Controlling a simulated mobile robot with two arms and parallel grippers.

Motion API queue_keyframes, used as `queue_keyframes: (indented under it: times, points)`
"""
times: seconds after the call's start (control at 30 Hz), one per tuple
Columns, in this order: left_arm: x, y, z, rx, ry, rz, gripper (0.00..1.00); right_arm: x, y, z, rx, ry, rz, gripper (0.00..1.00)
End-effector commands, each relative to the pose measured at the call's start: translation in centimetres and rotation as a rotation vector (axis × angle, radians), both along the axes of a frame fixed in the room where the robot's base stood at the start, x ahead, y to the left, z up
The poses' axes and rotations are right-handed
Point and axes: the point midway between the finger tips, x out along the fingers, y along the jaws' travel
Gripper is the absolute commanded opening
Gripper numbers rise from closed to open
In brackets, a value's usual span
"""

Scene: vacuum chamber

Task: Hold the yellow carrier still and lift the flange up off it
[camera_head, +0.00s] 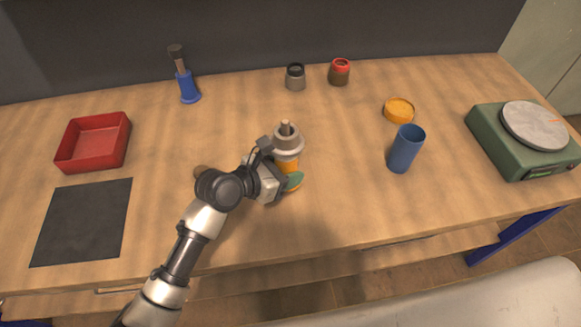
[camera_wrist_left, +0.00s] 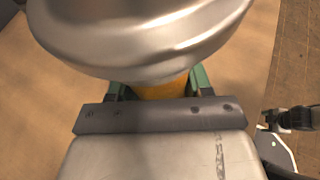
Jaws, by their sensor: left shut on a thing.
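The flange (camera_head: 288,143) is a grey metal piece with a stepped, rounded body and a short stem on top. It sits upright on the yellow carrier (camera_head: 287,166) near the middle of the table. My left gripper (camera_head: 281,177) is shut on the carrier, below the flange. In the left wrist view the flange (camera_wrist_left: 140,35) fills the top and hides most of the carrier (camera_wrist_left: 163,89), which shows as a yellow strip between green parts. A green piece with an orange edge shows low beside the gripper. My right gripper is not seen in the head view.
A blue cup (camera_head: 406,149), an orange round dish (camera_head: 398,110) and a green scale (camera_head: 520,145) stand to the right. A red tray (camera_head: 93,143) and black mat (camera_head: 82,221) lie left.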

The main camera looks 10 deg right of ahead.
Motion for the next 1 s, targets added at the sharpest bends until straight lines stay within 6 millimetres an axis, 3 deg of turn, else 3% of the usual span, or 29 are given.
queue_keyframes:
  times: [1.0]
  points:
    - [1.9, 3.0, -2.8, -0.004, -0.005, 0.002, 0.07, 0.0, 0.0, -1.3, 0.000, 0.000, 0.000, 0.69]
